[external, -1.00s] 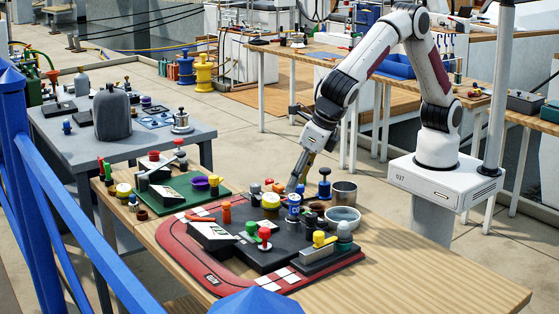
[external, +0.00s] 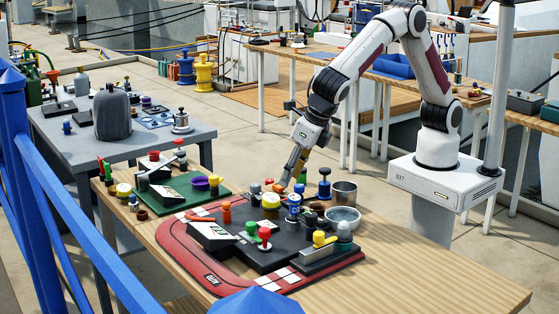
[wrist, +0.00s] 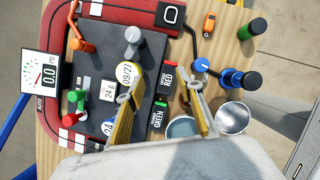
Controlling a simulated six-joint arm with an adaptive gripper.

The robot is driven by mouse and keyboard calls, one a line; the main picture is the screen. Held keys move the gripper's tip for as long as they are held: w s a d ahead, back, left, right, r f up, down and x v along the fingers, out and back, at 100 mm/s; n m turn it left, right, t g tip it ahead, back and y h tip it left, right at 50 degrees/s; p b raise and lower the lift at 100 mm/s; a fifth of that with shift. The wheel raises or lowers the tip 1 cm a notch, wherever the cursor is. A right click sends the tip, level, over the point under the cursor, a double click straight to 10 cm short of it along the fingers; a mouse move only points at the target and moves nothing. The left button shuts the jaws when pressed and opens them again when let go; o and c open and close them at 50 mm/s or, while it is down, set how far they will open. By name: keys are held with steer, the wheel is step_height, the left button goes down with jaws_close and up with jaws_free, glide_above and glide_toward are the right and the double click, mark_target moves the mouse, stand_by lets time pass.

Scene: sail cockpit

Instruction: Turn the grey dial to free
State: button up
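A grey knob with a short arm, which looks like the grey dial (wrist: 133,38), stands on the dark board (wrist: 150,55) in the upper middle of the wrist view. I cannot surely pick it out in the external view, and no "free" marking is readable. My gripper (wrist: 157,92) is open and empty, its two yellow-sided fingers well apart over the board's edge. The grey knob lies beyond the left finger, clear of both. In the external view my gripper (external: 286,184) is low over the far side of the board.
Blue knobs (wrist: 233,77), a metal cup (wrist: 232,117) and a bowl (wrist: 182,128) stand right of the board. RED and GREEN labels (wrist: 165,82) lie between the fingers. An orange lever (wrist: 80,44) and a gauge panel (wrist: 40,76) are left. Bare wood (external: 440,280) lies at the table's right.

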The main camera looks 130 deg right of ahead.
steer(key=d+m, duration=0.3)
steer(key=d, duration=0.4)
steer(key=m+t+y, duration=0.2)
steer(key=m+y, duration=0.4)
steer(key=m, duration=0.8)
glide_toward(256, 185)
steer(key=shift+d+f, duration=0.15)
steer(key=shift+f, duration=0.2)
steer(key=shift+f, duration=0.15)
steer(key=shift+x, duration=3.8)
steer(key=shift+w, duration=0.15)
jaws_close()
